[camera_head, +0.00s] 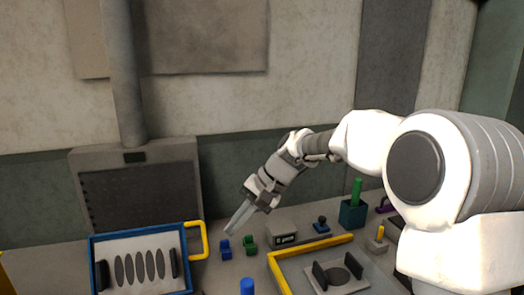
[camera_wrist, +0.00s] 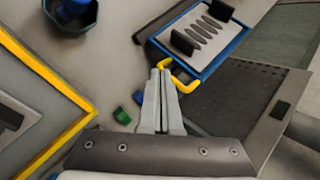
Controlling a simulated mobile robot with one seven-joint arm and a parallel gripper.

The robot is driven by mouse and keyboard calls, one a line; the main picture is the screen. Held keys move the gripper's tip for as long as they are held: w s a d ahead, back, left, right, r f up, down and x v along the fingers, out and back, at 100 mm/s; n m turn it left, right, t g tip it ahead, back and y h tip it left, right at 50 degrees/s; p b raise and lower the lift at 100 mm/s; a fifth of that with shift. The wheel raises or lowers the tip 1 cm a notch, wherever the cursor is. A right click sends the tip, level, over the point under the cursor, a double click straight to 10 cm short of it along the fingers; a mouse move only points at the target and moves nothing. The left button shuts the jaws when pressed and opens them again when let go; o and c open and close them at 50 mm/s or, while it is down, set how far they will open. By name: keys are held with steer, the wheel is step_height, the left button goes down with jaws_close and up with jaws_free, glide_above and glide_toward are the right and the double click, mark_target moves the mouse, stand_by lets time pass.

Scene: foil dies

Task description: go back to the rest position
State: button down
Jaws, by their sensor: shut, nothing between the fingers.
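My gripper (camera_head: 238,217) hangs over the back of the bench, its fingers shut together and empty, pointing down and left. In the wrist view its fingertips (camera_wrist: 160,72) meet with nothing between them. A blue-rimmed tray (camera_head: 140,233) with a yellow handle (camera_head: 203,241) lies to the left of the fingers. It holds a pale plate with several dark oval slots and shows in the wrist view (camera_wrist: 247,36) too. A small blue block (camera_head: 226,250) and a green block (camera_head: 249,244) stand on the bench below the gripper, apart from it.
A yellow-edged area (camera_head: 310,246) with a dark-jawed fixture (camera_head: 340,277) lies front right. Behind it are a grey labelled box (camera_head: 283,236), a dark teal holder (camera_head: 353,214) with a green rod, and a yellow peg (camera_head: 380,233). A dark panel (camera_head: 140,190) stands at back left.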

steer(key=s+d+r+n+t+h+p, duration=0.1)
steer(key=s+d+r+t+h+p, duration=0.1)
steer(key=s+d, duration=0.8)
steer(key=s+d+r+n+t+h+p, duration=0.1)
steer(key=s+d+r+n+t+h, duration=0.1)
steer(key=s+d, duration=0.8)
steer(key=shift+s+d+r+t+h+p, duration=0.15)
steer(key=shift+s+r+t+h+p, duration=0.25)
steer(key=shift+s+r+t+h, duration=1.6)
steer(key=shift+s+f+g+y, duration=0.4)
steer(key=shift+s+f+g, duration=0.4)
steer(key=shift+g, duration=0.4)
